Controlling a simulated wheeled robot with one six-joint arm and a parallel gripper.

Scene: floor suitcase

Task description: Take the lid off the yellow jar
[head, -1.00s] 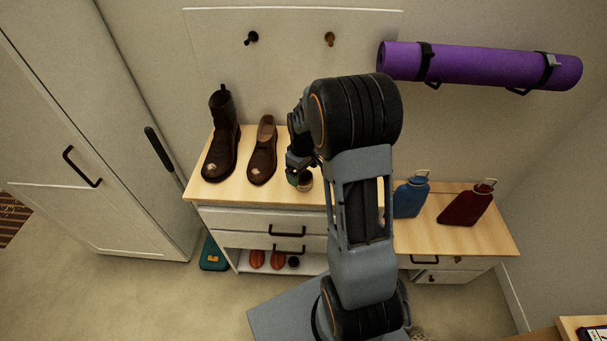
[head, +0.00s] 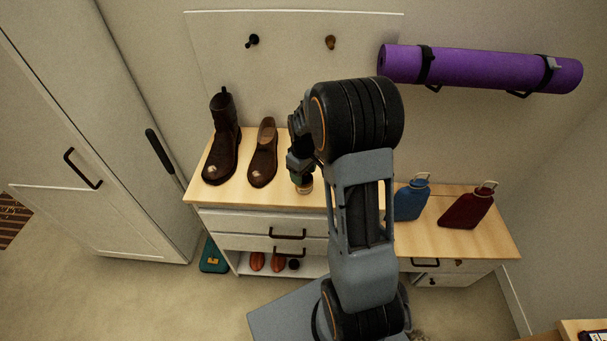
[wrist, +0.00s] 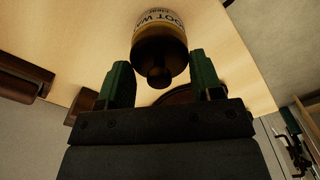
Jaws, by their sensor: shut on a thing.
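The jar (wrist: 160,18) shows in the wrist view with a pale label reading boot wax and a yellowish band. Its dark brown lid (wrist: 160,57) has a round knob and sits between my green fingers. My gripper (wrist: 160,68) is shut on the lid. In the head view my gripper (head: 300,178) is just above the jar (head: 304,188), which stands near the front of the wooden cabinet top. The arm and fingers hide much of the lid there, and I cannot tell whether it is clear of the jar.
A tall brown boot (head: 222,145) and a brown shoe (head: 262,155) stand left of the jar on the cabinet top (head: 240,190). A blue flask (head: 410,200) and a red flask (head: 467,208) stand on the lower top at right. A purple mat (head: 480,68) hangs on the wall.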

